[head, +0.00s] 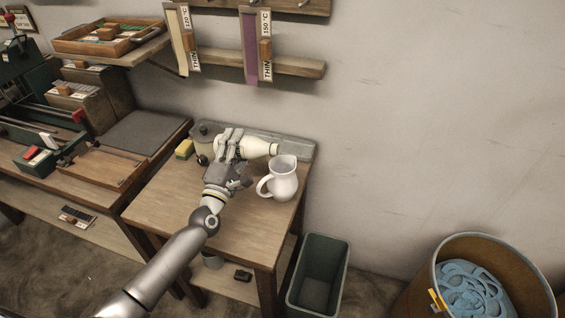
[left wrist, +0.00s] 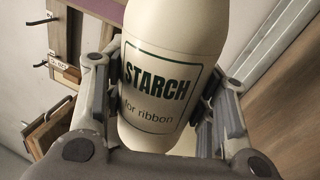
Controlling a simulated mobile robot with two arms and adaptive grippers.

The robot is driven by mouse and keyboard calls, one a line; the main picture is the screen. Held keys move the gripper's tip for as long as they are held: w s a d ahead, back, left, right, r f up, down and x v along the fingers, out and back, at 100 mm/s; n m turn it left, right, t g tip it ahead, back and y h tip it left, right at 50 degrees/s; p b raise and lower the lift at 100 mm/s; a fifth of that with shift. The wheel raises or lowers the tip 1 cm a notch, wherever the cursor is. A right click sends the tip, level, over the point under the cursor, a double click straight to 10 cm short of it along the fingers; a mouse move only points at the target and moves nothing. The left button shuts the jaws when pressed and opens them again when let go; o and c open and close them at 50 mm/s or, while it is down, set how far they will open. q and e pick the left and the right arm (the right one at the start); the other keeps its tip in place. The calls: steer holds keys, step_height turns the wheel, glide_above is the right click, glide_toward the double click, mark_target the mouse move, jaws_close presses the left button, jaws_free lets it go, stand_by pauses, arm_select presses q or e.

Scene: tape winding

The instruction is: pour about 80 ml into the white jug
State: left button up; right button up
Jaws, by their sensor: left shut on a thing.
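A white jug (head: 282,182) with a handle on its left stands upright on the small wooden table (head: 240,230). A cream bottle (head: 258,149) is tilted almost flat, its neck end pointing right, above and behind the jug's mouth. In the left wrist view the bottle (left wrist: 160,90) carries a label reading "STARCH for ribbon". My left gripper (head: 232,148) is shut around the bottle's body, left of the jug. I cannot see whether liquid flows or how much is in the jug. My right gripper is not in view.
A green bin (head: 318,275) stands right of the table. A workbench (head: 110,165) adjoins on the left, below wall shelves (head: 300,65).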

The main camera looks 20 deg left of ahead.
arm_select(q)
steer(key=shift+r, duration=0.35)
steer(key=shift+a+r+m+p, duration=0.2)
steer(key=shift+a+m+p, duration=0.1)
steer(key=shift+a+m, duration=0.3)
stand_by(0.4)
steer(key=shift+a+r+m+h, duration=0.1)
steer(key=shift+r+m+h, duration=0.2)
steer(key=shift+h, duration=0.1)
stand_by(1.2)
